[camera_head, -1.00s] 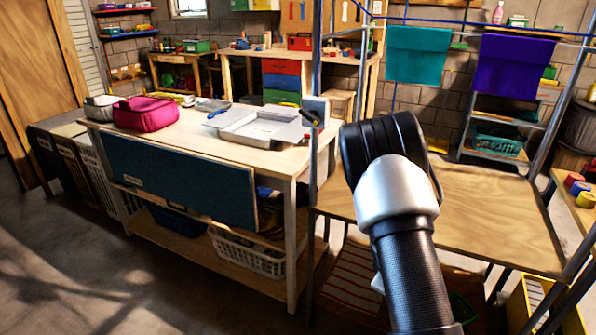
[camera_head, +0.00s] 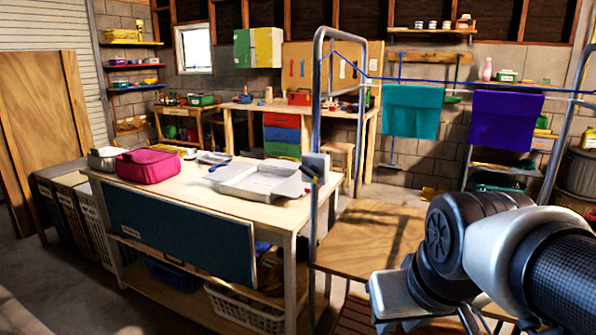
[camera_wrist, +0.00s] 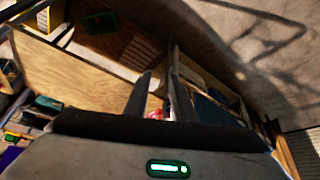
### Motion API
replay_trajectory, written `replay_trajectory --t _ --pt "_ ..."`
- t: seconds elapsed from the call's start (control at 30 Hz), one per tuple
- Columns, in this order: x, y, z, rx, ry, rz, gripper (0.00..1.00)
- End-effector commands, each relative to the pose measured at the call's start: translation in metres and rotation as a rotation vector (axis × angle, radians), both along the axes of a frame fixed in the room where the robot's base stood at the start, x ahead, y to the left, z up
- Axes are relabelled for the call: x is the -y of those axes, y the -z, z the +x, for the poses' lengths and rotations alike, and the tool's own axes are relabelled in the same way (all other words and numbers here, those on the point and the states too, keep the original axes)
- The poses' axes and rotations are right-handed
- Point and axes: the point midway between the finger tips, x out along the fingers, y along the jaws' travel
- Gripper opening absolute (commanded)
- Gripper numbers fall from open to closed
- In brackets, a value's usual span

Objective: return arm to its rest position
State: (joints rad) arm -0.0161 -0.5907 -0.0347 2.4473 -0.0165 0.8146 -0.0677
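My arm fills the lower right of the head view, bent over the bare plywood table. My gripper shows in the wrist view (camera_wrist: 161,76), with its two dark fingers apart. I see nothing held between them; the background shows through the gap. In the head view the arm's end runs low, near the bottom edge, and its fingers are not clear there.
The plywood table (camera_head: 365,238) lies beside my arm. Left of it a worktable (camera_head: 205,198) carries a pink bag (camera_head: 150,165) and a grey tray (camera_head: 262,184). A metal frame (camera_head: 317,110) stands between. Teal (camera_head: 411,110) and purple cloths (camera_head: 502,118) hang behind.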

Motion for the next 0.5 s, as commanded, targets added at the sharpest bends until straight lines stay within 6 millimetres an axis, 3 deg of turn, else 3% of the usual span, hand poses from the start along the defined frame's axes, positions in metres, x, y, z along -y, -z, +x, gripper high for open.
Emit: replay_trajectory --t 0.2,0.23,0.5 --pt "-0.008 -0.01 -0.043 0.028 0.057 0.029 0.23" --pt "-0.007 -0.027 -0.041 0.023 0.056 0.029 0.23" --pt "-0.007 -0.089 -0.039 0.021 0.053 0.028 0.23"
